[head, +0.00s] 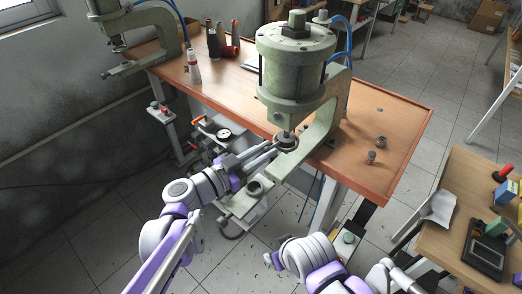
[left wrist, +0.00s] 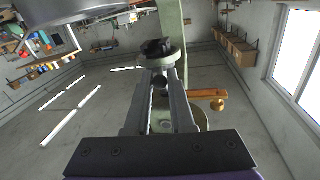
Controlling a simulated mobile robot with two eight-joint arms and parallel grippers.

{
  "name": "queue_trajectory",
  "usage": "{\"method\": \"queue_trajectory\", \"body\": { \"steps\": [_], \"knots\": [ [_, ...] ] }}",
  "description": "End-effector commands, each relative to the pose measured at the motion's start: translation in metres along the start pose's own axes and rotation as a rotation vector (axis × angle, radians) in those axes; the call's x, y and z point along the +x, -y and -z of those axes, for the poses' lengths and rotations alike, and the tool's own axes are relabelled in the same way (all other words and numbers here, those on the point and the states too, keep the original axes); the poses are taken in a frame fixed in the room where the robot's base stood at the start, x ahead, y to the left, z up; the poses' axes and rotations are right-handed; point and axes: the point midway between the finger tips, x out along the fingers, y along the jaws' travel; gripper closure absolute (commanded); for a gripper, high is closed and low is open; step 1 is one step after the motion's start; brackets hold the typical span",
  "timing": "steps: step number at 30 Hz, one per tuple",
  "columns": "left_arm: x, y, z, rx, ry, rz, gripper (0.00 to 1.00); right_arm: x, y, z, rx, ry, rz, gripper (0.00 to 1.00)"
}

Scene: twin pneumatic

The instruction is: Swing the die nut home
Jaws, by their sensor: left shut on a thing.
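The large green pneumatic press (head: 297,62) stands at the near edge of the wooden workbench. Under its cylinder is a small round grey nut with a dark top, which I take as the die nut (head: 286,137). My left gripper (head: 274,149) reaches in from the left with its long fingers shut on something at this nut. In the left wrist view the fingers of my left gripper (left wrist: 163,72) close in on a pale round disc with a dark lobed top (left wrist: 158,48). The exact contact is too small to tell. My right gripper is not clearly visible.
A second press (head: 141,35) stands at the bench's far left. A side table (head: 450,240) with a dark device is at the right. Floor lies open between them.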

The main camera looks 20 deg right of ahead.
Motion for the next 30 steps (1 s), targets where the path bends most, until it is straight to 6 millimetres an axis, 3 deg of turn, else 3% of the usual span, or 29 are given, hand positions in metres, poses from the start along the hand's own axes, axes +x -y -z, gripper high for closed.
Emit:
{"method": "queue_trajectory", "body": {
  "steps": [4, 5, 8, 9, 20, 30],
  "knots": [
    [0.000, 0.000, 0.000, -0.001, 0.000, 0.000, 1.00, 0.000, 0.000, 0.000, 0.000, 0.000, 0.000, 0.40],
    [0.000, 0.000, 0.000, -0.001, 0.000, 0.000, 0.75, 0.000, 0.000, 0.000, 0.000, 0.000, 0.000, 0.40],
    [0.000, 0.000, 0.000, -0.001, 0.000, 0.000, 0.57, 0.000, 0.000, 0.000, 0.000, 0.000, 0.000, 0.40],
    [0.000, 0.000, 0.000, -0.001, 0.000, 0.000, 0.55, 0.000, 0.000, 0.000, 0.000, 0.000, 0.000, 0.40],
    [-0.007, 0.000, 0.000, 0.000, 0.000, 0.001, 0.55, 0.000, 0.000, 0.000, 0.000, 0.000, 0.000, 0.40],
    [-0.070, 0.001, -0.001, -0.001, 0.001, 0.005, 0.55, 0.001, 0.000, -0.001, 0.000, 0.000, 0.000, 0.40]
  ]
}}
